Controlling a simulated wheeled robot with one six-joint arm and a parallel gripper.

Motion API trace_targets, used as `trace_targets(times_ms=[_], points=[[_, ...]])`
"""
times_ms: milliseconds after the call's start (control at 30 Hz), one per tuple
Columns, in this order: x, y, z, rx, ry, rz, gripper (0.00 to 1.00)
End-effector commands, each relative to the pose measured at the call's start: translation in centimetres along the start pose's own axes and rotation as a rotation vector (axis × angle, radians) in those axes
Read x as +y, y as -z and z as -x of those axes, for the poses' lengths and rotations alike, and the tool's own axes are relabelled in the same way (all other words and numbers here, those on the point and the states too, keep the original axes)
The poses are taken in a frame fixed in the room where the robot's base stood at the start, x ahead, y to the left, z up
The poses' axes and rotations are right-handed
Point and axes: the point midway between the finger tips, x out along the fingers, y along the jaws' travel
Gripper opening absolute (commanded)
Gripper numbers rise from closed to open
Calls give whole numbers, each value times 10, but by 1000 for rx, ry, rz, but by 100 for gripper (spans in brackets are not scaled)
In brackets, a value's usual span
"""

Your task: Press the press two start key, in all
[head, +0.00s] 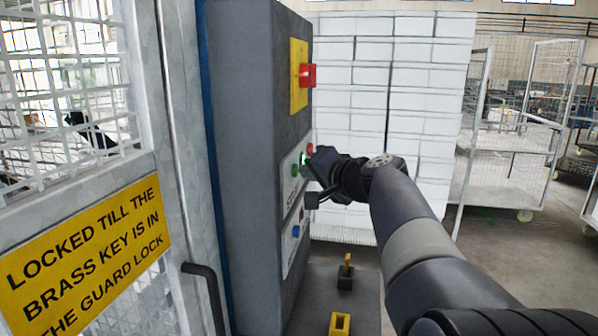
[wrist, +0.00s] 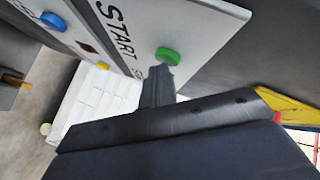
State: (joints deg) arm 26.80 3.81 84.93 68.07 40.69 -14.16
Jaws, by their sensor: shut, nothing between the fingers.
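A green key (wrist: 168,57) stands beside the word START on a pale panel in the wrist view. In the head view a green key (head: 294,170) shows on the side panel of a grey control cabinet (head: 250,130). My gripper (head: 311,167) is shut and empty, close against this panel. In the wrist view the tip of my gripper (wrist: 161,72) is just below the green key; I cannot tell whether they touch. My gripper hides part of the panel in the head view. I cannot read a press number.
A red button (head: 308,75) on a yellow plate juts out above. A blue button (head: 296,231) sits lower on the cabinet. Yellow-topped pieces (head: 347,266) stand on the grey base below. A mesh guard door (head: 70,90) with a yellow sign (head: 85,255) is left.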

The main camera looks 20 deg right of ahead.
Motion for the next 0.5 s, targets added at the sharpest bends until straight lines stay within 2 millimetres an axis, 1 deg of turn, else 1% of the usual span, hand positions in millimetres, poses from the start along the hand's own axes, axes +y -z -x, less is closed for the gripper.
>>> trace_targets(times_ms=[333, 500], points=[[9, 6, 10, 1, 0, 0, 0], [9, 8, 12, -1, 0, 0, 0]])
